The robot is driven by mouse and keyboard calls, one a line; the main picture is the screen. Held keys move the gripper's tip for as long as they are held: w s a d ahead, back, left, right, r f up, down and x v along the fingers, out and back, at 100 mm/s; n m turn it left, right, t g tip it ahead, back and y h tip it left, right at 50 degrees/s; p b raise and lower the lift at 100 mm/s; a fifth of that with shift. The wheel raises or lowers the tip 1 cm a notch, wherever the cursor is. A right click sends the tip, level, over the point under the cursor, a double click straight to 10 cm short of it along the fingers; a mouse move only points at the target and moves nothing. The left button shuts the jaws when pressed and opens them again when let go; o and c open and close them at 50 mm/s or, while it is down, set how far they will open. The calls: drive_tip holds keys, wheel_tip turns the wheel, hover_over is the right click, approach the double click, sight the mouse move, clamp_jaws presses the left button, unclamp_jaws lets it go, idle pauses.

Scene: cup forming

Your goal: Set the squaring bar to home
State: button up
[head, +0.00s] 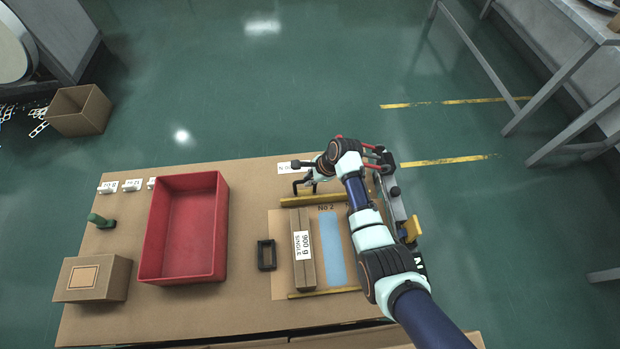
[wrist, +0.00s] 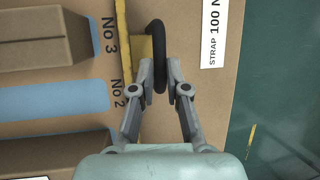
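The squaring bar is a yellow bar (head: 312,200) lying across the far end of the marked work area, seen edge-on in the wrist view (wrist: 124,45). Its black loop handle (wrist: 157,38) rises from a yellow plate on its far side. My gripper (wrist: 160,66) has one finger on each side of the handle. The fingertips look closed against it, with no clear gap. In the head view my wrist and arm hide part of the gripper and the bar's right end.
A 900 g carton (head: 303,262) and a blue strip (head: 331,250) lie in front of the bar. A black frame (head: 266,255) and a red tray (head: 186,235) are to the left. A second yellow strip (head: 325,292) lies at the near end.

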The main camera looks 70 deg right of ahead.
clamp_jaws()
drive_tip(key=shift+a+r, duration=0.1)
drive_tip(key=a+p, duration=0.1)
drive_tip(key=p, duration=0.1)
drive_tip(key=s+a+p, duration=0.1)
drive_tip(key=p, duration=0.1)
drive_tip(key=a+p, duration=0.1)
drive_tip(key=shift+s+a+p, duration=0.3)
drive_tip(key=shift+s+p, duration=0.1)
drive_tip(key=shift+o, duration=1.8)
unclamp_jaws()
drive_tip(key=shift+a, duration=0.1)
drive_tip(key=o, duration=0.3)
drive_tip(key=shift+s+a, duration=0.15)
drive_tip(key=shift+s, duration=0.05)
